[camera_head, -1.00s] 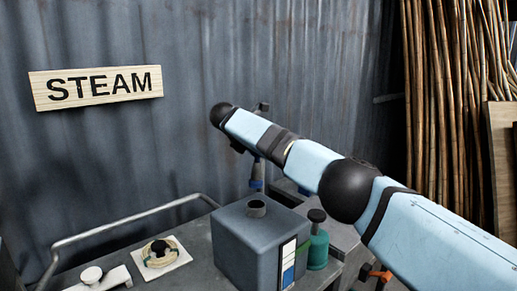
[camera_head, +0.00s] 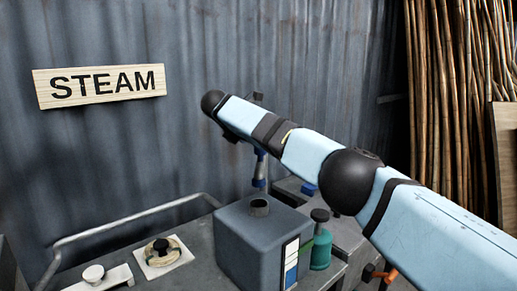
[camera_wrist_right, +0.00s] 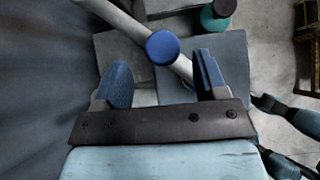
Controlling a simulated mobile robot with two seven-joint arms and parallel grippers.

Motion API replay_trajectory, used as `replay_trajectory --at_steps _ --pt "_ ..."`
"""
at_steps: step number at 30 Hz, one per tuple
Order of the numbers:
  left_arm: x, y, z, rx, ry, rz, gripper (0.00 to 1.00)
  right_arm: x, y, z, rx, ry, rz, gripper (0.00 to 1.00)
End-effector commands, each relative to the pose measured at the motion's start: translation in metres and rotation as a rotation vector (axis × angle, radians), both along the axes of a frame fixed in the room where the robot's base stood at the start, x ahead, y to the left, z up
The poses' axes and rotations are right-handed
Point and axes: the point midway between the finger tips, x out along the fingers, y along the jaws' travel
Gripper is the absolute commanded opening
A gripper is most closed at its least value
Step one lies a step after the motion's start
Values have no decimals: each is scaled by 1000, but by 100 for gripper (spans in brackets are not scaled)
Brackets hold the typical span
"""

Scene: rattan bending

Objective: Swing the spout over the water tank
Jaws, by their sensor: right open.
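My right gripper (camera_wrist_right: 161,60) is open in the right wrist view, its two blue fingers apart. A grey pipe, which looks like the spout (camera_wrist_right: 122,20), runs diagonally below them. Its round blue knob (camera_wrist_right: 162,46) shows between the fingertips; I see no grip on it. In the head view the water tank appears to be the grey box (camera_head: 238,245) with a round opening on top and a blue-and-white gauge. My right forearm crosses behind and above it and hides most of the gripper and spout. Small blue parts show below the forearm. My left gripper is out of view.
A teal bottle (camera_head: 321,250) stands right of the grey box; it also shows in the wrist view (camera_wrist_right: 216,14). A metal rail (camera_head: 130,225), a white plate with a dark knob (camera_head: 162,252) and the corrugated wall (camera_head: 190,160) border the left. Rattan poles (camera_head: 450,110) stand right.

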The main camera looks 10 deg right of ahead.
Motion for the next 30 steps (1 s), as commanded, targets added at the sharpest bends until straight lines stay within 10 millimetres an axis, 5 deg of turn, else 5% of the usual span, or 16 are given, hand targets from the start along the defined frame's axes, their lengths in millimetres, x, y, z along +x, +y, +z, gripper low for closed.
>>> replay_trajectory --at_steps 12,30 --pt "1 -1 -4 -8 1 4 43 -28 52 59 0 -1 1 66" --pt "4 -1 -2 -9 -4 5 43 -31 59 66 0 0 1 66"
